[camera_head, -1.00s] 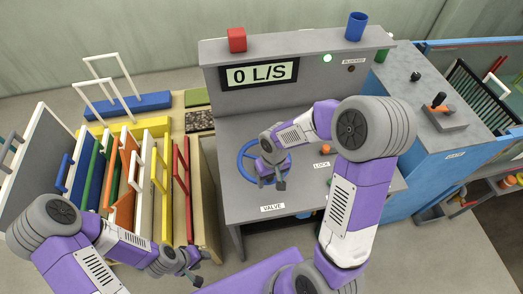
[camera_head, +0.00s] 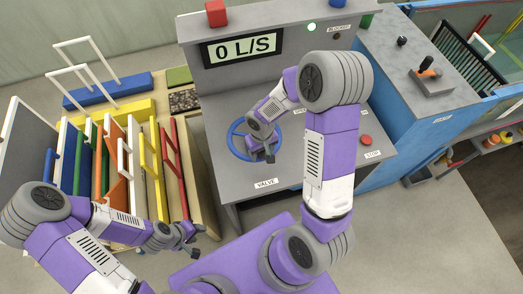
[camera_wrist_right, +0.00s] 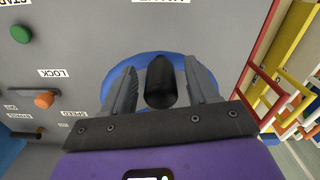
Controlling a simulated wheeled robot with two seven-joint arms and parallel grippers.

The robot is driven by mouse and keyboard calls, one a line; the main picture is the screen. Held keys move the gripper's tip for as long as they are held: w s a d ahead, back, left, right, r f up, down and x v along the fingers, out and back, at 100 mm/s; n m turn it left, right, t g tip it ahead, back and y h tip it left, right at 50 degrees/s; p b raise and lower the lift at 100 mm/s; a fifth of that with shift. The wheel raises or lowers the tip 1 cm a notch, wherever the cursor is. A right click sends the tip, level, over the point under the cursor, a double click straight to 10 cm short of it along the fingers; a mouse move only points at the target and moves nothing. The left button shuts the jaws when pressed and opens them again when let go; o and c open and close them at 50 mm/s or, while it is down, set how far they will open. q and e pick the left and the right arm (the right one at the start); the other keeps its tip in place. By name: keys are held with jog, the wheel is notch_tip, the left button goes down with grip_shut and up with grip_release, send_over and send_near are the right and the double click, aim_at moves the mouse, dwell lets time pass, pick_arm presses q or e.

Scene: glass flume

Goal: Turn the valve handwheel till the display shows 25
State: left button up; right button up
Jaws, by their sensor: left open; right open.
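The blue valve handwheel (camera_head: 231,139) lies on the grey console's sloped top, behind the VALVE label. My right gripper (camera_head: 266,153) is over the wheel and hides part of it. In the right wrist view its open jaws (camera_wrist_right: 160,90) stand on both sides of a black knob (camera_wrist_right: 160,80), with the blue wheel (camera_wrist_right: 147,60) behind. A gap shows beside the knob; I cannot tell whether either finger touches it. The display (camera_head: 243,46) reads 0 L/S. My left gripper (camera_head: 196,238) is open and empty, low and left of the console.
A green lamp (camera_head: 311,27) is lit on the console's back panel. A red STOP button (camera_head: 366,140) is right of my right arm. An orange knob (camera_wrist_right: 44,100) marked LOCK and a green button (camera_wrist_right: 21,34) show in the wrist view. Coloured panels (camera_head: 128,165) stand in a rack at left.

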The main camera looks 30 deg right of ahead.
jog(key=shift+w, duration=0.1)
grip_shut()
jog(key=shift+a, duration=0.1)
